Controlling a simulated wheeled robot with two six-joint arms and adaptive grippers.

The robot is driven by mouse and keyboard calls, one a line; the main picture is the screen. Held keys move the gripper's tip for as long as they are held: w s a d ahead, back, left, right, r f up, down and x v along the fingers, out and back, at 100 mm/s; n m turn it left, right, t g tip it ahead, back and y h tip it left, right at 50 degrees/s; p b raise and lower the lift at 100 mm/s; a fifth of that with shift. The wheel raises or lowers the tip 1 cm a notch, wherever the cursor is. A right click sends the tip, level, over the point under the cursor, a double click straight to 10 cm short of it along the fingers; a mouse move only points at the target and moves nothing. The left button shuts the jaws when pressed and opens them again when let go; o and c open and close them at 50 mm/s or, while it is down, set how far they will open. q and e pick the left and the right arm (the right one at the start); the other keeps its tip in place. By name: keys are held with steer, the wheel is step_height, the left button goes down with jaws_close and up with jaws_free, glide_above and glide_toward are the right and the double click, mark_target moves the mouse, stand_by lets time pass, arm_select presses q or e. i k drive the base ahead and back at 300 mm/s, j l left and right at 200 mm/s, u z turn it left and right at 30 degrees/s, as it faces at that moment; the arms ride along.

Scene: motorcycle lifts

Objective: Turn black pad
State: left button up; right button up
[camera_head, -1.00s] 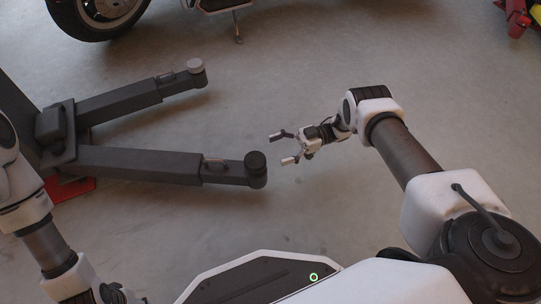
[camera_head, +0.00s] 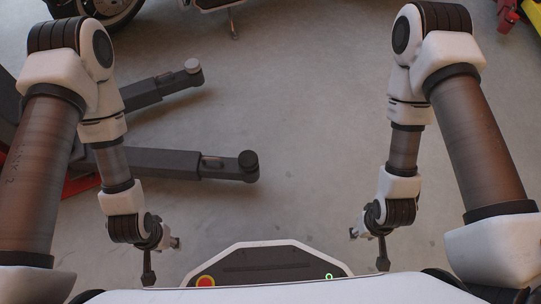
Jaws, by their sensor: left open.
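The black pad (camera_head: 249,158) is a round pad on the tip of the near dark lift arm (camera_head: 222,167), left of the middle of the view. A grey pad (camera_head: 193,65) sits on the tip of the far lift arm (camera_head: 150,93). My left gripper (camera_head: 164,260) is open and empty at the lower left, nearer to me than the black pad and apart from it. My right gripper (camera_head: 367,250) has its fingers apart at the lower right, empty and well away from the pad.
A motorcycle wheel (camera_head: 108,14) and its kickstand (camera_head: 233,25) show at the top. Red and yellow equipment (camera_head: 509,15) stands at the top right. My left arm hides part of the lift's base.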

mark_target(248, 160)
steer(key=i+l+z, duration=0.2)
steer(key=l, duration=0.25)
steer(key=i+l+z, duration=0.2)
steer(key=l, duration=0.25)
steer(key=i+l+z, duration=0.2)
steer(key=l, duration=0.2)
steer(key=i+l+z, duration=0.2)
steer(key=i+l+u, duration=0.1)
steer(key=i+u, duration=0.25)
steer(key=i+l+u, duration=0.7)
steer(key=i+u, duration=0.25)
steer(key=u, duration=0.25)
steer(key=i+u, duration=0.3)
steer(key=u, duration=0.2)
steer(key=i+l+u, duration=0.15)
steer(key=u, duration=0.35)
steer(key=i+l+u, duration=0.3)
steer(key=u, duration=0.2)
steer(key=i+l+u, duration=0.15)
steer(key=l+u, duration=0.2)
steer(key=u, duration=0.15)
steer(key=i+l+u, duration=0.1)
steer(key=l+u, duration=0.25)
steer(key=u, duration=0.15)
steer(key=i+l+u, duration=0.1)
steer(key=l+u, duration=0.2)
steer(key=l, duration=0.15)
steer(key=l+u, duration=0.35)
steer(key=i+l, duration=0.05)
steer(key=l, duration=0.05)
